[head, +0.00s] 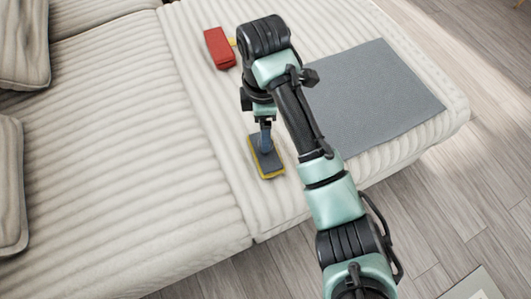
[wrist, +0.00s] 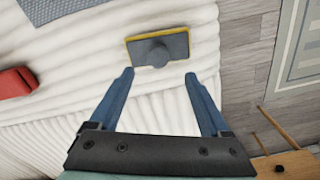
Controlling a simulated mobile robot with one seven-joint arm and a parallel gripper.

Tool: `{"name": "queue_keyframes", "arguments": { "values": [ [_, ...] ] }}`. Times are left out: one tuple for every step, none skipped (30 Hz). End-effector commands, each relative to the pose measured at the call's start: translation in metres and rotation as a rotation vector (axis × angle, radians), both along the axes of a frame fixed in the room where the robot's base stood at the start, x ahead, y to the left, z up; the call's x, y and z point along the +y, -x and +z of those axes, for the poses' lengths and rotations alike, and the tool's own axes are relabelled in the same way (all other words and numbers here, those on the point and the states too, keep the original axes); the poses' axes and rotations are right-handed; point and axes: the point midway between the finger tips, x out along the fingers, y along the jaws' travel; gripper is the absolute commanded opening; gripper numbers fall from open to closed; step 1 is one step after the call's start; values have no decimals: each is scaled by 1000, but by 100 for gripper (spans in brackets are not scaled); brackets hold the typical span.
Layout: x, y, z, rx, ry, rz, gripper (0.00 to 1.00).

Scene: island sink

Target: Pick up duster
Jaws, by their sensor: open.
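The duster looks to be the dark grey block with a yellow edge (head: 268,164), lying flat on the pale ribbed sofa seat (head: 130,110). In the wrist view the duster (wrist: 179,46) shows a round grey knob on top. My gripper (head: 266,143) is above it in the head view and hides part of its far end. In the wrist view my gripper (wrist: 158,76) is open, with nothing between its blue fingers. The duster lies just ahead of the fingertips, roughly centred between them. The height gap is hard to judge.
A grey mat (head: 380,95) covers the seat's right side. Cushions (head: 22,45) are at left. Wooden floor (head: 440,190) lies beyond the seat edge.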

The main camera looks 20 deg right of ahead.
Motion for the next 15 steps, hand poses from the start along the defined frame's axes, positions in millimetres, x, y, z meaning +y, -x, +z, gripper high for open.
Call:
{"name": "queue_keyframes", "arguments": {
  "values": [
    [0, 1, -16, 2, -2, -1, 81],
    [0, 1, -20, 3, -2, -1, 81],
    [0, 0, -25, 1, -1, -1, 81],
    [0, 0, -27, 1, -1, -1, 81],
    [0, 0, -29, 1, -1, -1, 81],
    [0, 0, -31, 0, -1, -1, 81],
    [0, 0, -32, 0, -1, -1, 81],
    [-1, 0, -33, -1, -1, -1, 81],
    [-1, 0, -36, -1, -1, -1, 81],
    [-1, -1, -40, -1, 0, -2, 81],
    [-2, -1, -43, -1, 0, -2, 81],
    [-3, -1, -49, 0, 0, -2, 81],
    [-3, -1, -54, 0, 0, -3, 81],
    [-4, -1, -59, 0, 0, -3, 81],
    [-5, -1, -65, 0, 0, -2, 81]
  ]
}}
